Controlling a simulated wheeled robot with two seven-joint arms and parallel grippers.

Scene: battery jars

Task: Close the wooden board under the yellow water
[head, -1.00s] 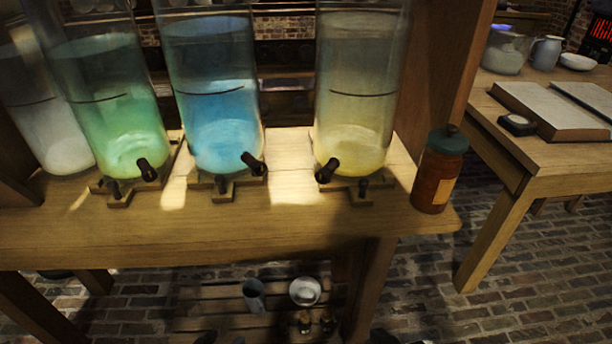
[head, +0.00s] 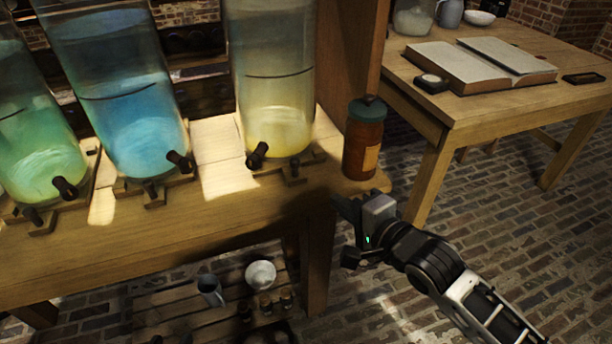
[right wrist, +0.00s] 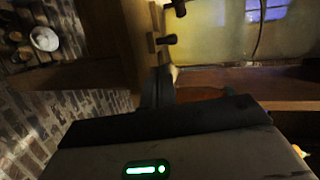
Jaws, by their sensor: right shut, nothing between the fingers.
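The jar of yellow water (head: 275,125) stands on the wooden bench, right of the blue and green jars. A dark tap (head: 257,154) sticks out at its front. The wooden board (head: 310,157) lies under this jar, with a small dark knob (head: 294,168) at its front; I cannot tell how far out it sits. My right gripper (head: 345,205) is shut and empty at the bench's right front edge, below the orange jar and apart from the board. In the right wrist view, its fingers (right wrist: 158,87) point toward the bench and yellow water (right wrist: 215,38). My left gripper is not visible.
An orange jar with a green lid (head: 363,138) stands at the bench's right end, close above my right gripper. A mug (head: 211,290) and a white bowl (head: 261,274) sit on the low slatted shelf. A side table (head: 480,105) with an open book stands at right.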

